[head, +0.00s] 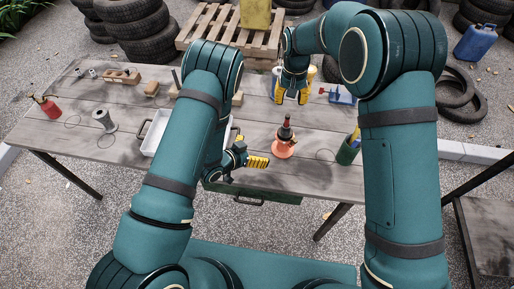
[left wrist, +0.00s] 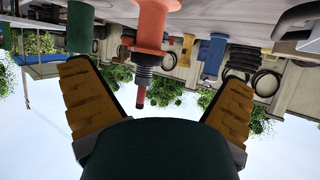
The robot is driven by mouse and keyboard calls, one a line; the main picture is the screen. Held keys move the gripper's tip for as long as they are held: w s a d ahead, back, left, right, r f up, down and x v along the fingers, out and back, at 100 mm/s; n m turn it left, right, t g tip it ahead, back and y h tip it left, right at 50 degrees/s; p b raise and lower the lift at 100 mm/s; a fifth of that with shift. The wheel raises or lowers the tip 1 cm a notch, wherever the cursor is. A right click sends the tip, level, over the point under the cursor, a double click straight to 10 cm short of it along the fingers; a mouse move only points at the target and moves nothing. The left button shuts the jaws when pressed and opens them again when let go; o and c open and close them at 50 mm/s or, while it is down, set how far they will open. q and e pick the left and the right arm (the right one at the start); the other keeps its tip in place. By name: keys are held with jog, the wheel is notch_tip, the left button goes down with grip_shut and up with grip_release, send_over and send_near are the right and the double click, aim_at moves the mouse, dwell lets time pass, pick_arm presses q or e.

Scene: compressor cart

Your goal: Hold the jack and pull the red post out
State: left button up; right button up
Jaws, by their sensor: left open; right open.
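The jack (head: 284,149) stands upright on the table, with an orange flared base and a dark ribbed middle. The red post (head: 287,119) sticks up from its top. In the left wrist view, which is upside down, the jack's orange base (left wrist: 152,22) and the red post (left wrist: 140,96) show between the spread fingers. My left gripper (head: 257,162) is open and low, just left of the jack, with its fingers pointing at it; it also shows in the left wrist view (left wrist: 157,75). My right gripper (head: 291,97) is open and empty, pointing down over the table's far side, behind the jack.
A green cup with tools (head: 348,151) stands right of the jack. A white tray (head: 156,134) lies left, partly behind my left arm. A blue vise (head: 341,94) is at the back right. A spool (head: 104,121) and red can (head: 46,107) stand far left.

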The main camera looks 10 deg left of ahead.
aim_at(280, 140)
pick_arm(q)
jog(key=shift+m+h, duration=0.6)
jog(key=x, duration=0.9)
jog(key=r+x, duration=0.1)
jog(key=x, duration=0.4)
jog(key=shift+d+f, duration=0.1)
jog(key=shift+d, duration=0.35)
grip_shut()
